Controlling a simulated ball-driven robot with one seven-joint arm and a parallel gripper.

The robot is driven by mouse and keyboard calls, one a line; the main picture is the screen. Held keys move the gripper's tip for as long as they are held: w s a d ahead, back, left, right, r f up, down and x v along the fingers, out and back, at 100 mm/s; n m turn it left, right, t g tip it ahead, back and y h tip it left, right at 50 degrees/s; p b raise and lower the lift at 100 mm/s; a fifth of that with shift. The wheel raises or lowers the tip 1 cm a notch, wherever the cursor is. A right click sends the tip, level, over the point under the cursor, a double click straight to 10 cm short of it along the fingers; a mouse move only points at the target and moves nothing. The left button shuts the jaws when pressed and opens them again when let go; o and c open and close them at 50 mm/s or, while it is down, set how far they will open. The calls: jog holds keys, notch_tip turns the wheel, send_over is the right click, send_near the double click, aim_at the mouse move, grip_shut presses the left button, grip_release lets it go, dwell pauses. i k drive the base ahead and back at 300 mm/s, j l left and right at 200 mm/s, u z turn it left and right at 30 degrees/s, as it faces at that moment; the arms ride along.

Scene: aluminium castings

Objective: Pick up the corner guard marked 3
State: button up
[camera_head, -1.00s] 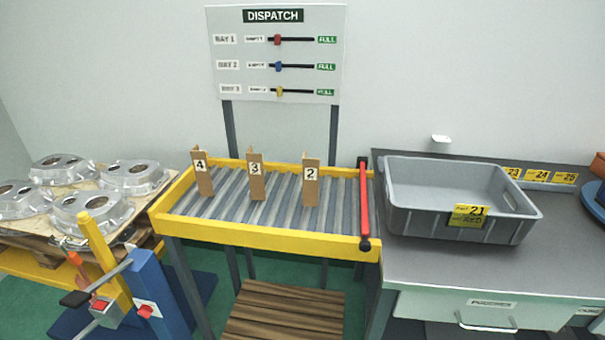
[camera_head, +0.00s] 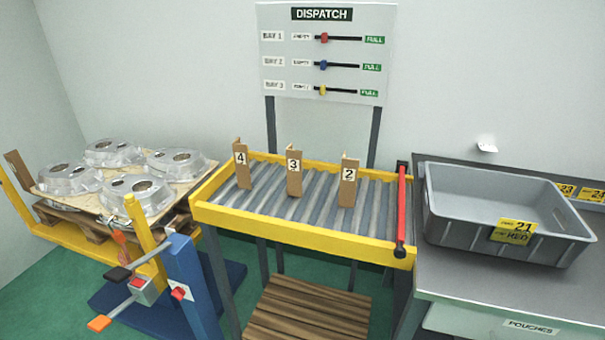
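The corner guard marked 3 (camera_head: 294,183) is a narrow brown cardboard angle piece with a white label near its top. It stands upright on the roller conveyor (camera_head: 303,233), between the corner guard marked 4 (camera_head: 243,174) to its left and the corner guard marked 2 (camera_head: 348,192) to its right. The three are apart from one another. My gripper is not in view.
A red bar (camera_head: 402,211) closes the conveyor's right end. Right of it, a grey crate (camera_head: 460,228) stands on a grey bench (camera_head: 455,280). At left, a pallet (camera_head: 60,218) bears several castings beside a blue post (camera_head: 190,280). A slatted wooden platform (camera_head: 305,308) lies below the conveyor.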

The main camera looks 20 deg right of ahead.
aim_at(294, 158)
jog(key=i+j, duration=0.7)
jog(key=j, duration=0.2)
